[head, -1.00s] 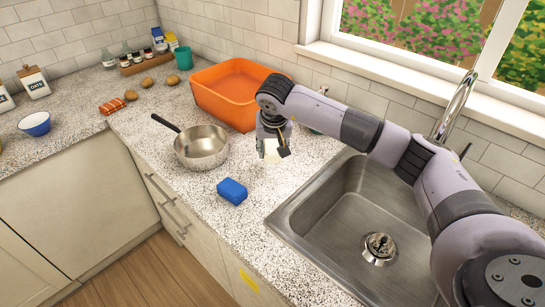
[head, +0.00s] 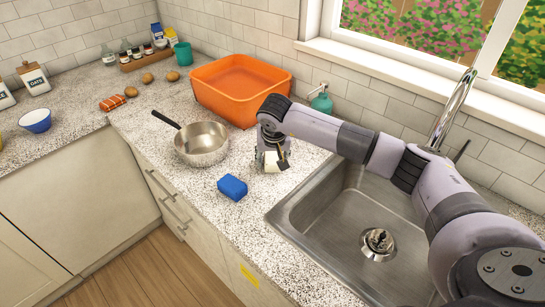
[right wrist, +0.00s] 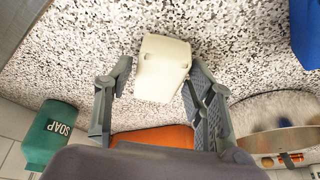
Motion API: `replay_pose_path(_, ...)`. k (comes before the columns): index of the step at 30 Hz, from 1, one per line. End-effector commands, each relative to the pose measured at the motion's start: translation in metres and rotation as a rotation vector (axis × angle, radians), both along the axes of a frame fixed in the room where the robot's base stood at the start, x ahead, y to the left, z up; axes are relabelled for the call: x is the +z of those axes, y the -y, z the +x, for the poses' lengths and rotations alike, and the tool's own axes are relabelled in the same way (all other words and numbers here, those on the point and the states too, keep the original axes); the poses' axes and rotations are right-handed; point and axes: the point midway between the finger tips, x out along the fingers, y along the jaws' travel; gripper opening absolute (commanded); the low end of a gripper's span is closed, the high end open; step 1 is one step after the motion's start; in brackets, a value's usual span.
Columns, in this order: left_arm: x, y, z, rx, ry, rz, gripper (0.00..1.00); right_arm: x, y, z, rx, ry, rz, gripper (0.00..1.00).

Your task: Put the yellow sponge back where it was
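No clearly yellow sponge shows on the counter around my right gripper. My right gripper (head: 271,160) points down over the counter between the saucepan and the sink. A small cream-white block (right wrist: 162,68) is between its fingers in the right wrist view, with a gap beside the left finger. The fingers look spread, and the block appears to rest on the counter. It also shows partly below the gripper in the head view. A blue sponge (head: 232,187) lies nearby at the counter's front edge. My left gripper is out of view.
An orange tub (head: 235,85) stands behind the gripper, with a teal soap bottle (head: 321,102) to its right. A saucepan (head: 202,145) is to the left. The steel sink (head: 330,225) is to the right. A small yellow patch (head: 249,278) shows on the cabinet front.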

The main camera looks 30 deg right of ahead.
Motion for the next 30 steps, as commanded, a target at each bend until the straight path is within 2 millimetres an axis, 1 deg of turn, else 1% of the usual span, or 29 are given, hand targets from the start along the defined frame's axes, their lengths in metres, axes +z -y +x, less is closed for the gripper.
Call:
replay_pose_path(1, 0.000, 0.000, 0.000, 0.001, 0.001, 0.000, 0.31, 0.000, 0.000, 0.000, 0.000, 0.000, 0.000, 0.55)
replay_pose_path(3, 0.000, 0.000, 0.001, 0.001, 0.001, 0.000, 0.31, 0.000, 0.000, 0.000, 0.000, 0.000, 0.000, 0.60)
replay_pose_path(4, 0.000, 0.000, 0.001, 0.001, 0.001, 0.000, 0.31, 0.000, 0.000, 0.000, 0.000, 0.000, 0.000, 0.61)
replay_pose_path(11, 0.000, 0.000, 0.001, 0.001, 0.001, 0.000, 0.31, 0.000, 0.000, 0.000, 0.000, 0.000, 0.000, 0.61)
replay_pose_path(15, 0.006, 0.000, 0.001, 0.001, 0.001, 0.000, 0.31, 0.006, 0.000, 0.000, 0.000, 0.000, 0.000, 0.61)
replay_pose_path(16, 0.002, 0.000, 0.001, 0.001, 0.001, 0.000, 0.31, 0.007, -0.001, -0.001, 0.001, 0.003, 0.001, 0.61)
replay_pose_path(20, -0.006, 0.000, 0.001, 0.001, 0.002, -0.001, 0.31, 0.027, -0.003, -0.007, 0.003, 0.006, -0.002, 0.61)
replay_pose_path(24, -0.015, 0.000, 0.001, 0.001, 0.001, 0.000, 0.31, 0.056, -0.008, -0.017, 0.003, 0.008, 0.000, 0.61)
replay_pose_path(30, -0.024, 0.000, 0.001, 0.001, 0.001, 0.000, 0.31, 0.093, -0.013, -0.031, 0.001, 0.005, 0.000, 0.61)
